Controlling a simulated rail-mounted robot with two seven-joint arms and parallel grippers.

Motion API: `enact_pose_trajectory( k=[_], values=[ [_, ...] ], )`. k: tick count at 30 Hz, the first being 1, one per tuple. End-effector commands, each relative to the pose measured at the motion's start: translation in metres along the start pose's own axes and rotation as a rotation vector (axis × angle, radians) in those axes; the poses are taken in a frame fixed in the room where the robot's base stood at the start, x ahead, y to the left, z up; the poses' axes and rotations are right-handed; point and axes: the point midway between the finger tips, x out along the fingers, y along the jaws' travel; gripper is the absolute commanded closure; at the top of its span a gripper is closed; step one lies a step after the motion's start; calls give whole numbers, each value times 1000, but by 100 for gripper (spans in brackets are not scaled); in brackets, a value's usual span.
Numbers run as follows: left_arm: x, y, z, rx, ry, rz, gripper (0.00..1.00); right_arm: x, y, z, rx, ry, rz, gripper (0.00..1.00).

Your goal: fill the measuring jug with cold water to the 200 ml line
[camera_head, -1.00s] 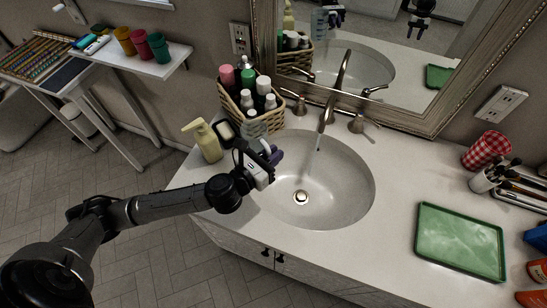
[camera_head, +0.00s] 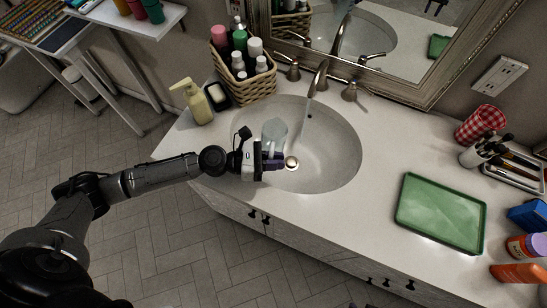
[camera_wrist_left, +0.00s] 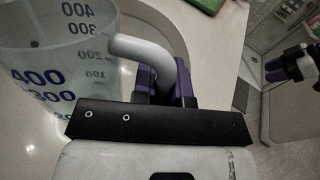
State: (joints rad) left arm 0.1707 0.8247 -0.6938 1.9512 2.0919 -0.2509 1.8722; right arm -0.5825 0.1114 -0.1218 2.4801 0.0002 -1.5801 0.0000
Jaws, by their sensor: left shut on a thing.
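My left gripper (camera_head: 275,161) is shut on the handle of the clear measuring jug (camera_head: 274,131). It holds the jug over the left part of the sink basin (camera_head: 335,165), left of the running water. In the left wrist view the jug (camera_wrist_left: 55,60) shows blue numbers, and its pale handle (camera_wrist_left: 145,52) runs between the purple fingers (camera_wrist_left: 165,85). No water level can be made out. The tap spout (camera_head: 318,80) stands behind the basin and a thin water stream (camera_head: 305,122) falls from it. My right gripper (camera_wrist_left: 290,66) shows at the right of the left wrist view; its opening is unclear.
Tap handles (camera_head: 292,68) (camera_head: 354,90) flank the spout.

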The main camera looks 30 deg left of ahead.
Motion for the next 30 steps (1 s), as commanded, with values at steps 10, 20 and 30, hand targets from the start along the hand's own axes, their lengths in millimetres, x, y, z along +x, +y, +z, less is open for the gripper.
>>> enact_pose_trajectory(
  k=[10, 20, 30],
  values=[
    [28, 28, -5, 2, -3, 1, 100, 16, 4, 5, -11, -1, 11, 57],
    [54, 54, -9, 2, -3, 0, 100, 34, 4, 11, -11, 0, 12, 57],
    [76, 77, -10, 1, -3, 1, 100, 46, 1, 14, -3, 1, 6, 57]
  ],
)
